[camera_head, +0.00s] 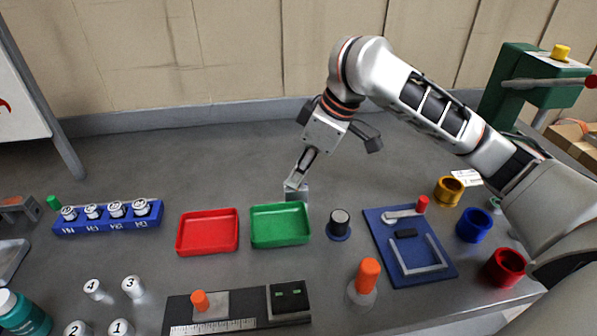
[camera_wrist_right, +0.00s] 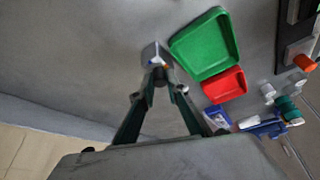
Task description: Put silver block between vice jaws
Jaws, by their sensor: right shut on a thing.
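The silver block (camera_head: 300,194) stands on the grey table just behind the green tray. My right gripper (camera_head: 297,183) reaches down from above and is shut on the block's top. In the right wrist view the fingertips (camera_wrist_right: 157,76) close on the silver block (camera_wrist_right: 153,53), beside the green tray's corner. I cannot tell whether the block touches the table. A grey metal piece (camera_head: 18,207) at the far left edge may be the vice; it is cut off and its jaws are not clear. My left gripper is not in view.
The green tray (camera_head: 281,243) and red tray (camera_head: 207,251) lie in front. A dark knob (camera_head: 339,221) and a blue board (camera_head: 383,242) are to the right. A blue weight rack (camera_head: 105,232) stands left. The table's back strip is clear.

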